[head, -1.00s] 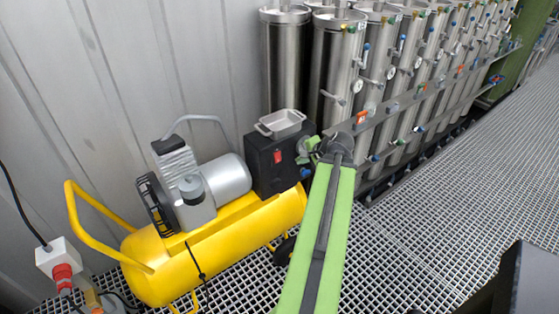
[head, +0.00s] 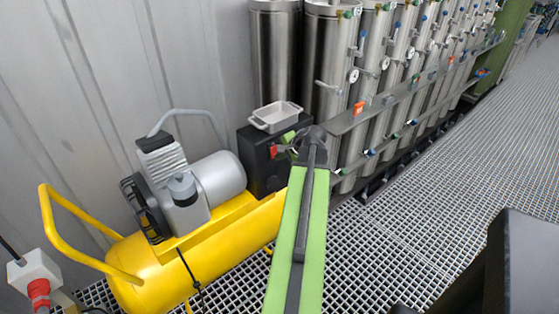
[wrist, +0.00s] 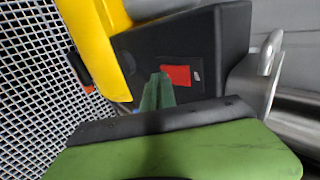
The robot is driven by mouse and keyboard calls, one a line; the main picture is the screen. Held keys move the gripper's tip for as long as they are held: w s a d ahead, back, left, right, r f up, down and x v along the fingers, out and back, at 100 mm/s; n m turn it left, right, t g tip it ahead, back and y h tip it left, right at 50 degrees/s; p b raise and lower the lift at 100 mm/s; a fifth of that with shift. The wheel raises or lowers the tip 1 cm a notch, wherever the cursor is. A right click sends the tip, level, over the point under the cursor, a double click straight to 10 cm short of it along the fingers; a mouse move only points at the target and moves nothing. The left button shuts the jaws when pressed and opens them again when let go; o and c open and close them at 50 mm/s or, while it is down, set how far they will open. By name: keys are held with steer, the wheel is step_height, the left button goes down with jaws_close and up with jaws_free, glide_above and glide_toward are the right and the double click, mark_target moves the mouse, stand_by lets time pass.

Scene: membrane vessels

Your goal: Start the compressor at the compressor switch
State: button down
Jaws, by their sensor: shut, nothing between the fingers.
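The compressor (head: 215,235) has a yellow tank, a grey motor and a black box (head: 265,182) at its right end. My gripper (head: 287,140) is close in front of the box. In the wrist view my gripper (wrist: 157,90) is shut and empty, its green fingertips just beside the red switch (wrist: 176,75). I cannot tell whether they touch the box face. The switch's position, on or off, is not clear.
A small metal tray (head: 275,117) sits on top of the black box. Steel membrane vessels (head: 327,70) with valves and a rail stand right behind. A white box with a red plug (head: 37,275) is at lower left. The grating floor (head: 415,215) at right is clear.

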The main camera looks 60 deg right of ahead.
steer(key=shift+w+r, duration=0.1)
steer(key=shift+w, duration=0.1)
steer(key=shift+d, duration=0.1)
stand_by(0.4)
steer(key=shift+r+p, duration=0.7)
steer(key=shift+r, duration=0.05)
steer(key=shift+f, duration=0.1)
